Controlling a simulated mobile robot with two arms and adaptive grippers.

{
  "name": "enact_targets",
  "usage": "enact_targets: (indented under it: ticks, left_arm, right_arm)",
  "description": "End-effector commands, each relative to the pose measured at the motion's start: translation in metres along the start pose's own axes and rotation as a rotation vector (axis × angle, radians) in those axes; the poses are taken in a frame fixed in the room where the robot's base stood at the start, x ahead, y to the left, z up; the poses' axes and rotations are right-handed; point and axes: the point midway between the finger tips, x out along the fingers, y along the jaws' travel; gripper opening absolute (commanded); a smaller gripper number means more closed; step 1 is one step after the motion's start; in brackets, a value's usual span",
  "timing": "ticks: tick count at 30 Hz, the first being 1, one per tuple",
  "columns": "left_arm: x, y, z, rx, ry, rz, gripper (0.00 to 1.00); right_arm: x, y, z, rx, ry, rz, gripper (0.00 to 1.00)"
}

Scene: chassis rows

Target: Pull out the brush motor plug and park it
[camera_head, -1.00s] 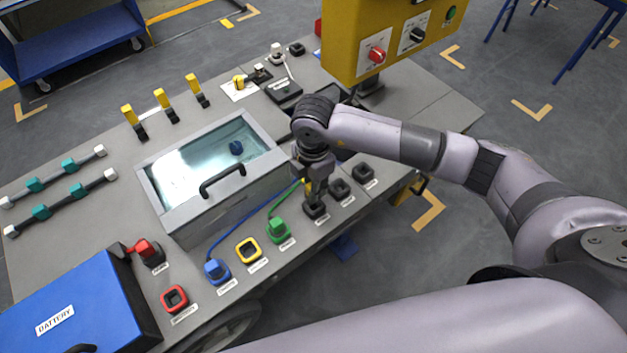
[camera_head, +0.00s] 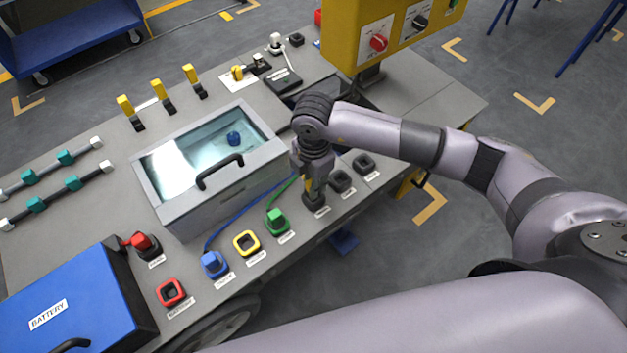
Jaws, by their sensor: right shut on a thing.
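My right gripper (camera_head: 316,184) points down at the right part of the bench, shut on a yellow plug (camera_head: 308,186) that the fingers mostly hide. The plug is at the nearest of a row of black sockets (camera_head: 313,201); I cannot tell how deep it sits. A yellow-rimmed socket (camera_head: 246,243) on the front row stands empty. A green plug (camera_head: 276,222) and a blue plug (camera_head: 214,263) sit in that row, with cables running back. The labels are too small to read. My left gripper is not in view.
Two more black sockets, one in the middle (camera_head: 341,180) and one at the end (camera_head: 365,164), look empty. A glass-lidded box (camera_head: 180,205) with a black handle stands close left of the gripper. A yellow control box (camera_head: 345,45) rises behind. A blue battery (camera_head: 85,300) is at front left.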

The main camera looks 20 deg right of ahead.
Motion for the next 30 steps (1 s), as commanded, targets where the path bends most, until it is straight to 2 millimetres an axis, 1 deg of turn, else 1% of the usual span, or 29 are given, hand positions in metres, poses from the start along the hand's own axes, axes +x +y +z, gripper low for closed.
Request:
enact_targets:
  ticks: [16, 30]
  left_arm:
    - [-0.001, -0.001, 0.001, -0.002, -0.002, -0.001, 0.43]
    - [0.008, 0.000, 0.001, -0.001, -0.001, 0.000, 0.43]
  right_arm:
    - [0.001, 0.000, 0.000, 0.000, 0.000, 0.000, 0.00]
    - [0.012, 0.000, 0.000, 0.000, 0.001, 0.000, 0.00]
